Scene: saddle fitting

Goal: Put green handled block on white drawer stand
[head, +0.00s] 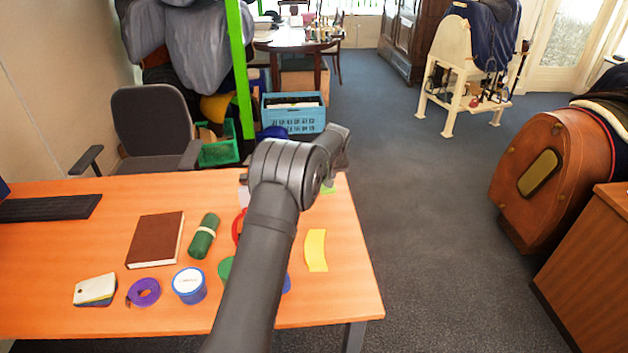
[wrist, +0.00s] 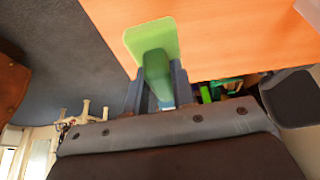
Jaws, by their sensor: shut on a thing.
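The green handled block (wrist: 150,38) shows in the wrist view as a light green plate with a darker green handle (wrist: 157,72). My gripper (wrist: 157,88) is shut on that handle, one finger on each side. The plate lies beyond the fingertips, over the table's edge region; I cannot tell whether it touches the table. In the head view only a small green piece (head: 328,189) shows below my wrist, and my arm hides the fingers. A whitish piece (head: 243,196) beside my arm may be part of the white drawer stand, mostly hidden.
The orange table (head: 340,290) holds a yellow curved piece (head: 316,250), a green roll (head: 204,236), a brown book (head: 156,239), a blue-and-white tub (head: 189,285) and a purple ring (head: 144,292). A grey chair (head: 152,120) stands behind. Open floor lies to the right.

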